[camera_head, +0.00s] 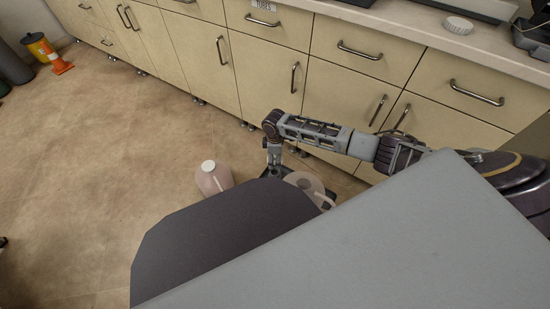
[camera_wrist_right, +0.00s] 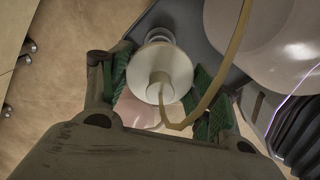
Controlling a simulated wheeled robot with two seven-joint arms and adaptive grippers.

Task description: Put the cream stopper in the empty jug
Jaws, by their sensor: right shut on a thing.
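My right gripper (camera_head: 273,163) points down beside the cabinets, low over the floor. In the right wrist view its green-padded fingers (camera_wrist_right: 166,88) are shut on the cream stopper (camera_wrist_right: 160,68), a pale flanged piece with a thin tube (camera_wrist_right: 232,50) curving from it. A pale translucent jug (camera_head: 308,184) stands right of the gripper, partly hidden by my body; it fills the upper right of the wrist view (camera_wrist_right: 265,50). A pinkish jug with a white top (camera_head: 214,179) stands on the floor to the left. How full each is, I cannot tell. My left gripper is out of view.
A dark tray (camera_wrist_right: 205,42) lies under the translucent jug. Beige cabinets (camera_head: 259,75) with metal handles stand behind, under a pale counter (camera_head: 425,28). A yellow bin (camera_head: 40,47) and an orange cone (camera_head: 60,64) are far left.

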